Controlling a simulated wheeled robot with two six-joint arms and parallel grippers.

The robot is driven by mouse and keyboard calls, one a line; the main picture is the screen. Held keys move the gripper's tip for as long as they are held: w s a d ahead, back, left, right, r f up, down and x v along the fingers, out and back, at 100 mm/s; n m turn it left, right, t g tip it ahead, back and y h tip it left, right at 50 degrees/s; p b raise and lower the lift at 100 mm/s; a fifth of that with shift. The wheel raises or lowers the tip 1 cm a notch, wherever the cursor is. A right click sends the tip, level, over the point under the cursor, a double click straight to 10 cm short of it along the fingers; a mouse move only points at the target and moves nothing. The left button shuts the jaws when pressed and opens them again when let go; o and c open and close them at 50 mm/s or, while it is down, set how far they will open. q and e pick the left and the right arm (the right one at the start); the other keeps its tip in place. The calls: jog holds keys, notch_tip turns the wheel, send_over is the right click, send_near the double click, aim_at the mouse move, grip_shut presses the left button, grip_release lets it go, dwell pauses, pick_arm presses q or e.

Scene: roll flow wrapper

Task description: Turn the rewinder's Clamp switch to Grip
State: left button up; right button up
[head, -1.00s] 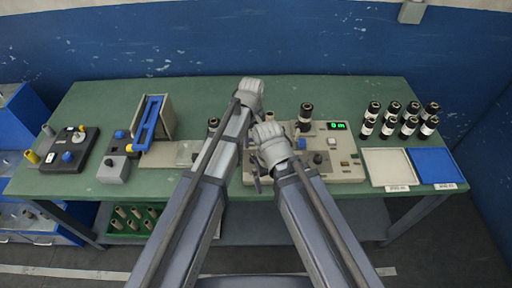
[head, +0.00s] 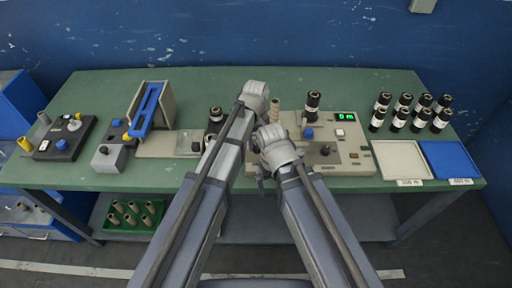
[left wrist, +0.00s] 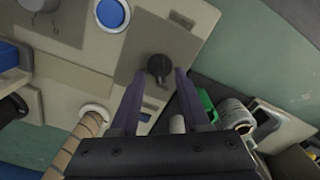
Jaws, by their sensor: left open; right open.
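The rewinder (head: 350,166) is a beige console with a green display (head: 345,117), right of centre on the green bench. My left gripper (head: 255,92) is over its left part; its fingers are hidden in the head view. In the left wrist view my left gripper (left wrist: 158,84) is open, its dark fingers either side of a black knob (left wrist: 159,66) on a grey plate. Whether they touch it is unclear. No label is legible, so I cannot tell if this is the Clamp switch. My right gripper (head: 268,172) is open and low over the console's front left, partly hidden by its wrist.
A tan tube (head: 276,108) stands by the left gripper; it also shows in the left wrist view (left wrist: 82,143). A blue button (left wrist: 112,13) is near the knob. Several black rolls (head: 397,121), a white tray (head: 398,146) and a blue tray (head: 448,147) are at right.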

pick_arm(q)
jog(key=shift+f, duration=0.1)
grip_shut()
dwell(0.3)
